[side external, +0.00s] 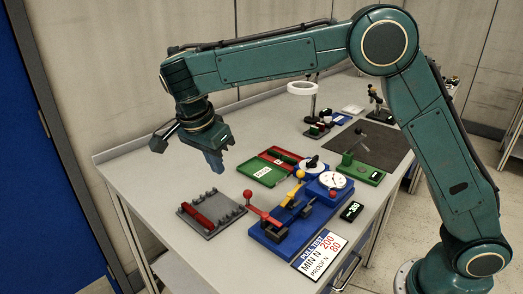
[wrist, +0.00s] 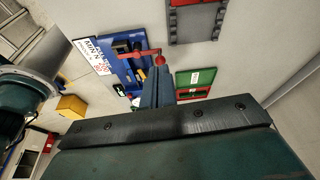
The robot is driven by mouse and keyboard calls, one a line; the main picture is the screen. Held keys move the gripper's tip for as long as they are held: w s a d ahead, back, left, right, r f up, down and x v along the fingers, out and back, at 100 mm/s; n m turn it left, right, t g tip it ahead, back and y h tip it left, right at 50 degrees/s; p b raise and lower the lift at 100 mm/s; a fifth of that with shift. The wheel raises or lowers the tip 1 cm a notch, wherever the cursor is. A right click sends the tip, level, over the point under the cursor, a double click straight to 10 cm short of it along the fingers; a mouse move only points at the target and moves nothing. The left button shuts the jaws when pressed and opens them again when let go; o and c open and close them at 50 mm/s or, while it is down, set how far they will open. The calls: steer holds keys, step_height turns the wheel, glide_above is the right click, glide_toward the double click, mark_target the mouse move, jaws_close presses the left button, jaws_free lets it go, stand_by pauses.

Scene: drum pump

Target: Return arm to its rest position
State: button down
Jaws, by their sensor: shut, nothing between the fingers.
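My gripper (side external: 217,170) hangs at the end of my raised arm, fingers pointing down, above the grey table (side external: 141,181). It is shut and empty, well clear of the things below. In the side view it appears above and between the grey rack (side external: 207,226) with a red bar and the open case (side external: 263,171) with green and red halves. In the wrist view my closed fingers (wrist: 158,88) show as a narrow grey-blue shape near the middle. No rest mark for the arm shows.
A blue fixture (side external: 277,238) with red and yellow levers and a dial gauge (side external: 333,181) stand front and centre. A "PULL TEST" sign (side external: 316,253) lies at the front edge. A dark mat (side external: 383,133) and small tools lie behind. Air around my gripper is free.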

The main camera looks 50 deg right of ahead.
steer(key=s+d+r+n+t+y, duration=0.2)
steer(key=s+d+r+n, duration=0.65)
steer(key=s+d, duration=0.35)
steer(key=s+d+f+n+t+y, duration=0.1)
steer(key=s+n, duration=0.7)
steer(key=s, duration=0.9)
step_height(320, 180, down, 2)
steer(key=shift+d+f+t, duration=0.1)
steer(key=shift+d+t, duration=0.6)
steer(key=shift+t, duration=0.4)
steer(key=shift+w+n, duration=0.15)
steer(key=shift+n, duration=0.1)
